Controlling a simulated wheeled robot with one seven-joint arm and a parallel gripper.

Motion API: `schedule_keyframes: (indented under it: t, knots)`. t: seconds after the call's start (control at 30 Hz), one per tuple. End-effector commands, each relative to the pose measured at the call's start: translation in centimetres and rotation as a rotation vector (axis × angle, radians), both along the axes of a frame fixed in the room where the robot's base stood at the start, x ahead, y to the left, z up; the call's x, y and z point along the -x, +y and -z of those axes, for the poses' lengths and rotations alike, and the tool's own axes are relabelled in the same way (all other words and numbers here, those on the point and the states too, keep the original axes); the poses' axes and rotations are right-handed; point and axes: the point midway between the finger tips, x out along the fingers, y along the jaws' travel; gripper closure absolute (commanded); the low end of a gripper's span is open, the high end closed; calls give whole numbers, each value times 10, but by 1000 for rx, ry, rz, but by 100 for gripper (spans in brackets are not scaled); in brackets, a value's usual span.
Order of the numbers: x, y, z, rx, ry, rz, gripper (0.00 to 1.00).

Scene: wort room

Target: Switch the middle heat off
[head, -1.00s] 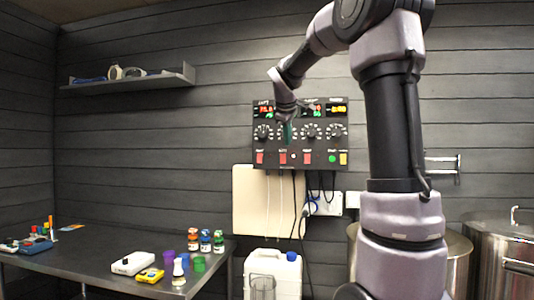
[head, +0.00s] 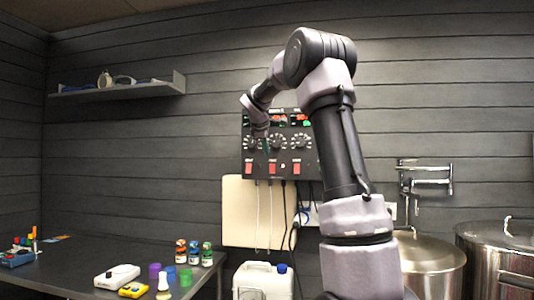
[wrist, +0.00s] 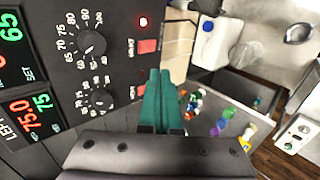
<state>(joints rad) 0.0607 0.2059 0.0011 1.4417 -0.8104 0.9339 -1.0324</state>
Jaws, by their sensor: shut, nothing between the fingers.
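The dark control panel (head: 285,178) hangs on the wall, with dials above a row of red switches. The middle red switch (head: 272,168) also shows in the wrist view (wrist: 147,46), with a red lamp (wrist: 143,22) lit beside it. The left red switch (wrist: 138,92) is partly hidden by my fingers. The middle dial (wrist: 92,42) and left dial (wrist: 102,99) are in the wrist view. My gripper (wrist: 160,73) has green fingers, shut and empty, in front of the panel near these two switches. Contact cannot be told. My arm hides the panel's right part in the head view.
Cables hang below the panel in front of a pale board (head: 240,210). A white canister (head: 262,281) stands beneath. A table (head: 75,262) with bottles and small devices is at left. Steel pots (head: 432,255) stand at right.

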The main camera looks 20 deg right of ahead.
Motion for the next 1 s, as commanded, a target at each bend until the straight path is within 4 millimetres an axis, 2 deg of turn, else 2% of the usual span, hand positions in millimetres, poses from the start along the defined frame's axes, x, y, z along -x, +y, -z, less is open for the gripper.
schedule_keyframes:
  t: [0.37,0.6,1.0]
  knots:
    - [-50,-34,54,-1,3,2,100]
    - [-77,-52,49,-1,-1,1,100]
    - [-83,-56,48,0,0,0,100]
